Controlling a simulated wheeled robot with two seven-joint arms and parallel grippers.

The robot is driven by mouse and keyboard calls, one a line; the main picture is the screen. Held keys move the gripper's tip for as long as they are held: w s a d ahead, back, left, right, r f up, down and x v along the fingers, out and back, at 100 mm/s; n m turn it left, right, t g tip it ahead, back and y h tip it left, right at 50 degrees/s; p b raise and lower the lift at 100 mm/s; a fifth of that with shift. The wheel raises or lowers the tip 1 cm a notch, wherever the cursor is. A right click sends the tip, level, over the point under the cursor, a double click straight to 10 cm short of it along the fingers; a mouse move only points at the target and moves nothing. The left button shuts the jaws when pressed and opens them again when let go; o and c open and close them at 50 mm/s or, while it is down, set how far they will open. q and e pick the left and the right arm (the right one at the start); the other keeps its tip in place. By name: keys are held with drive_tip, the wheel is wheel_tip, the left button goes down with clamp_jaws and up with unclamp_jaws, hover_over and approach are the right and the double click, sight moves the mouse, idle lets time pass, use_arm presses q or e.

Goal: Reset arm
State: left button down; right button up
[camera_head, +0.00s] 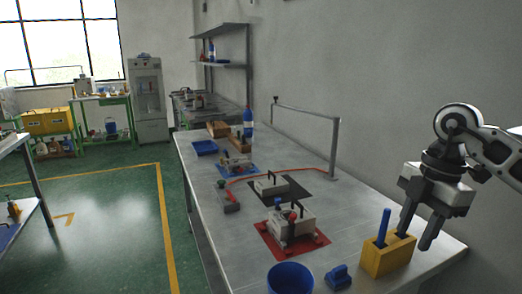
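My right gripper (414,240) comes in from the right, pointing down over the near right end of the grey workbench (330,235). Its two fingers are apart with nothing seen between them. One fingertip overlaps the top of a yellow block (388,257) in the picture; I cannot tell whether they touch. A blue stick (383,227) stands upright in the block, left of the fingers. My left gripper is not in view.
On the bench are a blue bowl (290,278), a small blue tool (339,277), a metal mould on a red mat (321,238), another on a black mat (300,191), and a blue bottle (248,122). A metal rail post (334,150) stands behind.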

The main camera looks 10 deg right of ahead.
drive_tip(key=s+a+f+n+t+y, duration=0.1)
drive_tip(key=a+f+t+y, duration=0.2)
drive_tip(key=a+y, duration=0.85)
drive_tip(key=s+a+f+t+y, duration=0.25)
drive_tip(key=a+y, duration=0.45)
drive_tip(key=a, duration=1)
drive_tip(key=s+d+f+m+t+h, duration=0.2)
drive_tip(key=d+f+m+t+h, duration=0.25)
drive_tip(key=f+m+h, duration=0.45)
drive_tip(key=s+d+f+m+t+h, duration=0.2)
drive_tip(key=d+f+m+t+h, duration=0.25)
drive_tip(key=f+m+h, duration=0.5)
drive_tip(key=s+d+f+g+y, duration=0.1)
drive_tip(key=s+f+g, duration=0.3)
drive_tip(key=s+f, duration=0.4)
drive_tip(key=shift+d+f, duration=0.35)
drive_tip(key=shift+f, duration=0.35)
